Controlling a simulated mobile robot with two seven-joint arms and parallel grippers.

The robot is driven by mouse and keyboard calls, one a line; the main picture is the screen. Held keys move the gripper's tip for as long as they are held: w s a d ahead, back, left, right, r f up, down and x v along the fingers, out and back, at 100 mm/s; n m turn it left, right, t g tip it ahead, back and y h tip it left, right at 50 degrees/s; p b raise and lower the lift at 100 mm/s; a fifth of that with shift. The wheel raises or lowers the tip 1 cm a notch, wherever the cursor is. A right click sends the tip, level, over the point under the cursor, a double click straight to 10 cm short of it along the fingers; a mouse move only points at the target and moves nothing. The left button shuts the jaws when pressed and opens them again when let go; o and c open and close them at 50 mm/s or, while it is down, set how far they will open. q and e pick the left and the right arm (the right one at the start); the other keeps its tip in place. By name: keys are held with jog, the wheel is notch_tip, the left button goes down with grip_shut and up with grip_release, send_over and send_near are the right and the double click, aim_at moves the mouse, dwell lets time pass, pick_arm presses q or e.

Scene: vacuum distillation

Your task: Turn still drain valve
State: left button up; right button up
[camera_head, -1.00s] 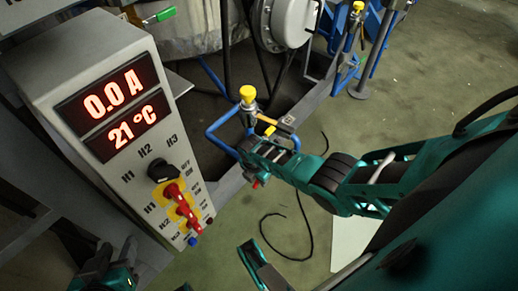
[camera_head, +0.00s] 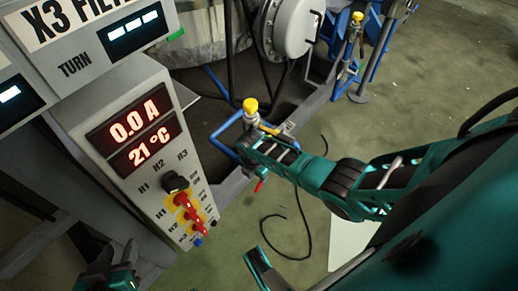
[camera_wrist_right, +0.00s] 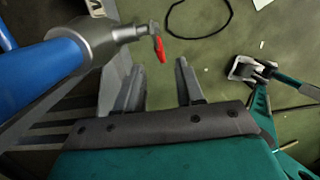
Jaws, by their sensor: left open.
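The drain valve shows in the right wrist view as a grey metal fitting (camera_wrist_right: 88,40) on the end of a blue cylinder (camera_wrist_right: 40,75), with a small red handle (camera_wrist_right: 159,48). The handle lies just beyond the tips of my right gripper (camera_wrist_right: 160,66), between their lines. The right jaws are apart and hold nothing. In the head view my right arm (camera_head: 330,180) reaches in from the right and covers most of this spot. A small red part (camera_head: 259,186) shows below it. My left gripper (camera_head: 118,259) is at the lower left, open and partly cut off.
A control panel with red displays (camera_head: 135,140) and red switches (camera_head: 187,208) stands left of my right arm. A yellow-capped valve (camera_head: 250,105) and blue frame tubing (camera_head: 222,140) are close to that arm. A dark cable (camera_head: 307,230) lies on open floor.

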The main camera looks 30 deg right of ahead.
aim_at(259, 183)
jog(key=s+a+r+h+p, duration=0.1)
jog(key=a+r+h+p, duration=0.2)
jog(key=a+r, duration=0.1)
jog(key=shift+t, duration=0.4)
jog(key=b+x, duration=0.8)
jog(key=x, duration=0.3)
jog(key=shift+s+a+f, duration=0.1)
jog(key=shift+a+f, duration=0.05)
jog(key=shift+f, duration=0.05)
jog(key=shift+d+f+b, duration=0.25)
jog(key=shift+f+b, duration=0.2)
pick_arm(q)
jog(key=f, duration=0.1)
jog(key=d+f, duration=0.1)
jog(key=f, duration=0.1)
jog(key=shift+w+d+f, duration=0.25)
jog(key=shift+w, duration=0.05)
pick_arm(e)
jog(key=shift+f, duration=0.1)
jog(key=shift+c, duration=0.5)
pick_arm(q)
jog(key=shift+h, duration=0.3)
pick_arm(e)
grip_shut()
